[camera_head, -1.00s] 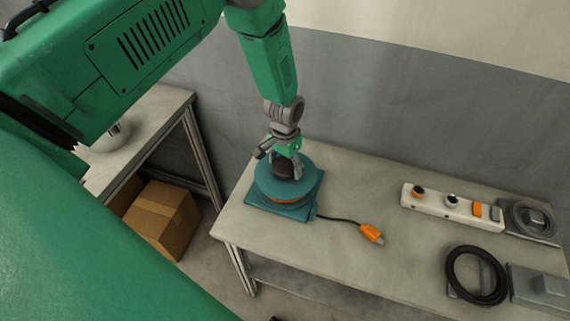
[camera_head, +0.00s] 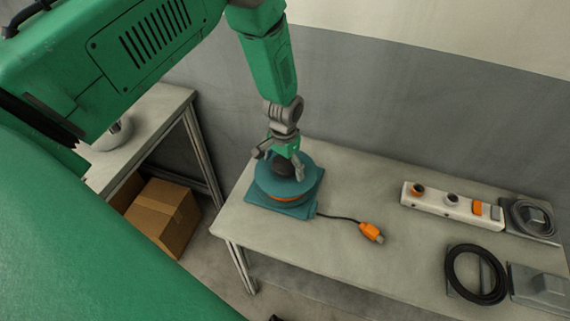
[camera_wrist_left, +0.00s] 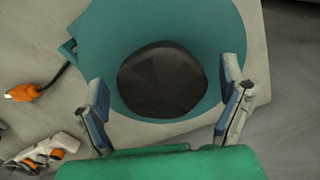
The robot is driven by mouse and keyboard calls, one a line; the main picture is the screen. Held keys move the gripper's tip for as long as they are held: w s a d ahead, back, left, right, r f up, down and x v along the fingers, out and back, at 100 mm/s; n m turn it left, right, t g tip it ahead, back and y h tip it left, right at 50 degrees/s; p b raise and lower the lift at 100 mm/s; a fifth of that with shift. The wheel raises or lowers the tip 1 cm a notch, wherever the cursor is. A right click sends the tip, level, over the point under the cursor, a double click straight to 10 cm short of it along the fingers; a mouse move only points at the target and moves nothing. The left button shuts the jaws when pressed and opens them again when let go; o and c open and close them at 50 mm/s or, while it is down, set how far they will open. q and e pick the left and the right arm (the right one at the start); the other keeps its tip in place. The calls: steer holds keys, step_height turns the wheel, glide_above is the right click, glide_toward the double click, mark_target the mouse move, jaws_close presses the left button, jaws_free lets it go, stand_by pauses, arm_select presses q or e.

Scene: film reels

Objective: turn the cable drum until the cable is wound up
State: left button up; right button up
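The teal cable drum (camera_head: 262,184) stands on its square base at the left end of the table. A dark knob (camera_head: 284,167) sits on top of the drum; it also shows in the left wrist view (camera_wrist_left: 162,80). My left gripper (camera_head: 281,168) is over the drum with its fingers on either side of the knob. In the left wrist view the fingers (camera_wrist_left: 165,110) are spread wide, with gaps to the knob. A short black cable with an orange plug (camera_head: 370,232) lies on the table to the right of the drum. My right gripper is not in view.
A white power strip (camera_head: 450,206) lies toward the back right of the table (camera_head: 330,268). A black cable coil (camera_head: 476,274) and grey plates are at the right end. A cardboard box (camera_head: 163,216) stands on the floor at left. The table middle is mostly clear.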

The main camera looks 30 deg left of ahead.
arm_select(q)
steer(key=shift+w+r, duration=0.15)
steer(key=shift+r, duration=0.1)
step_height(320, 180, up, 11)
steer(key=shift+r, duration=0.2)
stand_by(0.3)
steer(key=f+n, duration=0.4)
steer(key=n, duration=0.2)
steer(key=f+n+b, duration=0.1)
steer(key=f+n, duration=0.2)
steer(key=n, duration=0.4)
steer(key=f+n, duration=0.4)
steer(key=n, duration=0.2)
steer(key=shift+w+a+f+n, duration=0.25)
steer(key=shift+w+f+n, duration=0.05)
steer(key=shift+w+f, duration=0.05)
steer(key=shift+c, duration=0.3)
